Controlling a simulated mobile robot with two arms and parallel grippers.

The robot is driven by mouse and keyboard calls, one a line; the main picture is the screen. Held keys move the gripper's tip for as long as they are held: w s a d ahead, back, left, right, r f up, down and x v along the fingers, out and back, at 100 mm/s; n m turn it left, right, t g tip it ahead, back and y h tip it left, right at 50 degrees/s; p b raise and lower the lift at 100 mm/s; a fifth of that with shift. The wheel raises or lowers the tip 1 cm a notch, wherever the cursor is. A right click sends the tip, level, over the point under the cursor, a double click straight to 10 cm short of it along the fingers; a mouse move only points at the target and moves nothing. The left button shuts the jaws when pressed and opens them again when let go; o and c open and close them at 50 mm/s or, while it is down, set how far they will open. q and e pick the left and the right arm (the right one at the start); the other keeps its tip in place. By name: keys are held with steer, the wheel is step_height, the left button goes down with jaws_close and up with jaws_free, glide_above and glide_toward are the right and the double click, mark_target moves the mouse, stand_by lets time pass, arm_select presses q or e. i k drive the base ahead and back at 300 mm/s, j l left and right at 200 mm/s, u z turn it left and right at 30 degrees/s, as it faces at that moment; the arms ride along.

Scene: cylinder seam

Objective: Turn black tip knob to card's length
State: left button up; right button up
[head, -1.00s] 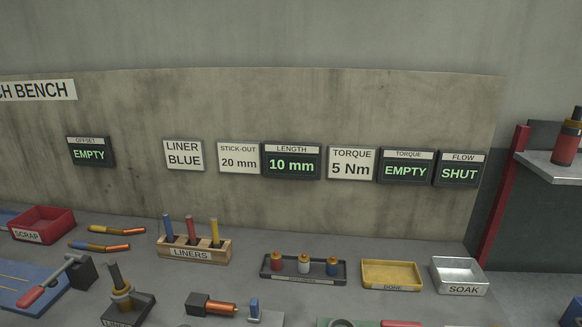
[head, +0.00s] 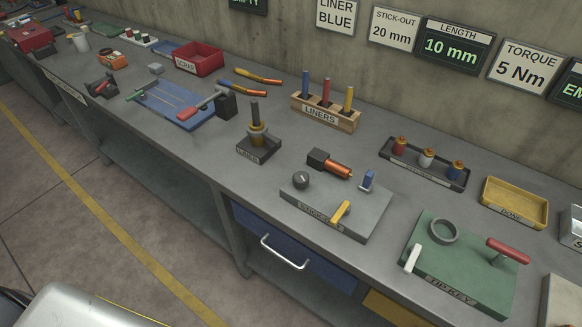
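A dark round knob (head: 302,180) with a light pointer mark sits on the left of a grey fixture block (head: 370,215) on the bench. Behind it on the fixture lies a black block with a copper-coloured tip (head: 337,169). A small blue piece (head: 368,180) stands at the right and a yellow lever (head: 341,211) at the front. The stick-out card (head: 395,28) on the wall reads 20 mm. The length display (head: 452,48) beside it reads 10 mm. Neither of my grippers is in view.
A green tip-key board (head: 459,270) with a ring and red handle is at the right. A post stand (head: 257,152) is to the left. The liners rack (head: 325,118), a tray of small bottles (head: 425,177) and a yellow bin (head: 514,212) stand behind. Floor is clear in front.

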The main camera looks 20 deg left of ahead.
mark_target(300, 179)
steer(key=k+l+u, duration=0.1)
steer(key=u, duration=0.3)
steer(key=k+u, duration=0.1)
steer(key=u, duration=0.3)
steer(key=k+l+u, duration=0.1)
steer(key=u, duration=0.3)
steer(key=k+u, duration=0.1)
steer(key=u, duration=0.3)
